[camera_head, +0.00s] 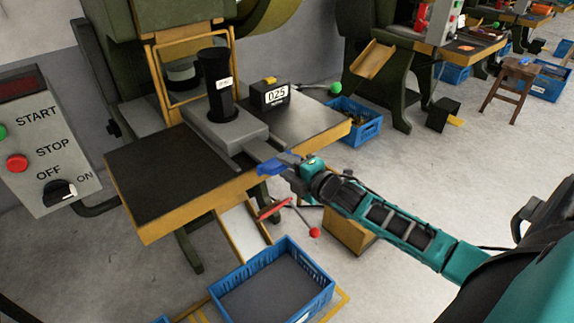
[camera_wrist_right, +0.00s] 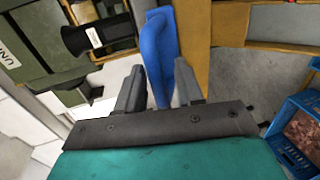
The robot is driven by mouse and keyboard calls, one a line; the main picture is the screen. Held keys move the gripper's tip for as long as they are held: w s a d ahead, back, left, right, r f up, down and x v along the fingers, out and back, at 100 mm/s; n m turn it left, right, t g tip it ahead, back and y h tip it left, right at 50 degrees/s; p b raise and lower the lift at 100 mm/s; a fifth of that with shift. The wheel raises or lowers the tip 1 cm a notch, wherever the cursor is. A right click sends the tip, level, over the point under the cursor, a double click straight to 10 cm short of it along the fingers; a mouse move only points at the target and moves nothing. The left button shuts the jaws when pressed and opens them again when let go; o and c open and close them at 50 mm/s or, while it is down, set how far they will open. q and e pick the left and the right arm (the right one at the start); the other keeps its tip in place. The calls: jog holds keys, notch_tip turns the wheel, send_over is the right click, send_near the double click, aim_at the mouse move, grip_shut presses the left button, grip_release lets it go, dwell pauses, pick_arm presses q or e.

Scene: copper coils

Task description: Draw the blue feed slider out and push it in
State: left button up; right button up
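The blue feed slider's handle (camera_head: 275,166) is at the front edge of the dark press table. A grey strip (camera_head: 260,149) links it to the grey block (camera_head: 225,131), which carries a black cylinder (camera_head: 215,80). My right gripper (camera_head: 289,168) is at the blue handle, reaching in from the right. In the right wrist view the blue handle (camera_wrist_right: 158,45) runs between the two fingers of my right gripper (camera_wrist_right: 161,85), one on each side. The gap is narrow and nearly filled with blue; whether both fingers press on it is not clear. My left gripper is not in view.
A control panel (camera_head: 40,140) with START and STOP buttons is at the left. A small black counter box (camera_head: 275,98) stands on the table. A blue crate (camera_head: 325,283) and a red-knobbed lever (camera_head: 314,232) are below the front edge. Another blue crate (camera_head: 366,127) is right of the table.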

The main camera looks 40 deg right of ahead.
pick_arm(q)
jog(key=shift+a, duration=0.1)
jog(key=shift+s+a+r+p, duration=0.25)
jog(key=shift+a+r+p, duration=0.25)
jog(key=shift+p, duration=0.9)
pick_arm(e)
jog(key=v, duration=1.2)
jog(key=shift+s+r, duration=0.2)
jog(key=shift+s, duration=0.2)
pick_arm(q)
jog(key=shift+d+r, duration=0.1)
